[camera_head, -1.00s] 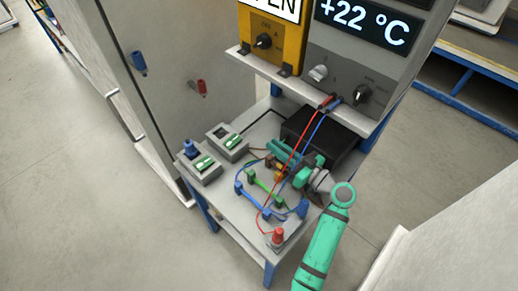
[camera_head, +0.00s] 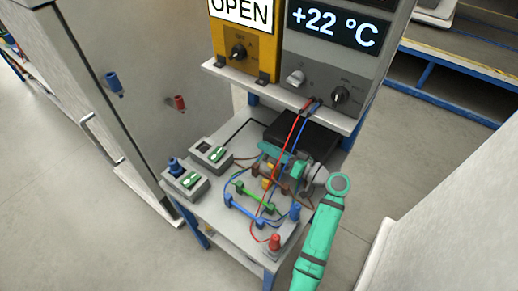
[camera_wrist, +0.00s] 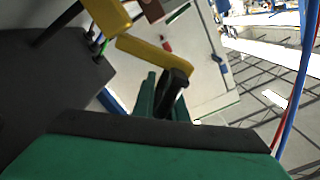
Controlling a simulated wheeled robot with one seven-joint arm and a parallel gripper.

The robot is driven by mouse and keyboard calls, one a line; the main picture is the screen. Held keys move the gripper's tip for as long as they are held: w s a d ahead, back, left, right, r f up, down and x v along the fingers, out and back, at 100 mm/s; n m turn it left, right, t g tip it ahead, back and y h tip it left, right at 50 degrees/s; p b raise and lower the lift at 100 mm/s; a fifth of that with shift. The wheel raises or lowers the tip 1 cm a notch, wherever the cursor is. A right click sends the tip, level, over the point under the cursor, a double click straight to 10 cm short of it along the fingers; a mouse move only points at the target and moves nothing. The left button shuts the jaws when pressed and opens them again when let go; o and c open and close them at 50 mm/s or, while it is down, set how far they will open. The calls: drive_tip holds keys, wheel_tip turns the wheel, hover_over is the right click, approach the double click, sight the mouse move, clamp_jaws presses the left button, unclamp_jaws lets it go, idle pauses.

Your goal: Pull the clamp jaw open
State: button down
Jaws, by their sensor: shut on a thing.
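My gripper (camera_head: 270,166) is over the middle of the small bench, its teal body reaching in from the right. In the wrist view its green fingers (camera_wrist: 160,98) are shut around the black end (camera_wrist: 177,82) of a yellow bar (camera_wrist: 145,52), which I take to be the clamp jaw. A second yellow part (camera_wrist: 105,15) is just above it. In the head view only a small orange-yellow patch (camera_head: 267,182) of the clamp shows. My gripper and the red and blue leads hide the rest, so how far the jaw stands open cannot be told.
Red and blue leads (camera_head: 292,135) hang close to my gripper from the panel shelf. Two grey switch boxes (camera_head: 187,182) stand at the bench's left. A red knob (camera_head: 275,242) and blue and green bars (camera_head: 258,192) are in front. A black box (camera_head: 300,138) stands behind.

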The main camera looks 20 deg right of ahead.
drive_tip(key=shift+d+f, duration=0.2)
drive_tip(key=c, duration=1.8)
unclamp_jaws()
drive_tip(key=shift+c, duration=0.2)
drive_tip(key=shift+r, duration=0.1)
drive_tip(key=shift+s, duration=0.1)
drive_tip(key=v, duration=1)
drive_tip(key=shift+s+d, duration=0.2)
drive_tip(key=shift+s, duration=0.1)
drive_tip(key=shift+c, duration=0.3)
